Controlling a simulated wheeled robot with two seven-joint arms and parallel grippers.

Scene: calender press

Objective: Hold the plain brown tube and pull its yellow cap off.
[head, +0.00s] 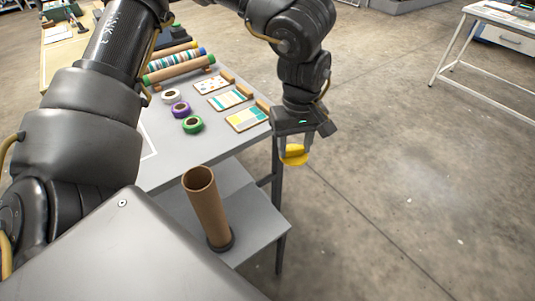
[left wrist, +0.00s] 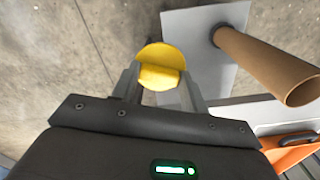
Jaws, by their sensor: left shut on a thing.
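The plain brown tube (head: 207,210) stands upright on a low grey shelf, its foot in a dark ring (head: 220,243). Its top is open and hollow. It also shows in the left wrist view (left wrist: 262,62), at the right. The yellow cap (head: 293,156) is off the tube, held between the fingers of my left gripper (head: 295,146). In the left wrist view the cap (left wrist: 160,66) sits between the fingertips (left wrist: 160,78). The gripper is in the air to the right of the tube, well apart from it. My right gripper is not in view.
The grey low shelf (head: 262,225) has bare room around the tube. Above it, the table (head: 165,160) carries tape rolls (head: 192,124), patterned cards (head: 247,119) and patterned rolls (head: 180,68). Open concrete floor (head: 400,190) lies right. A white bench (head: 490,25) stands back right.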

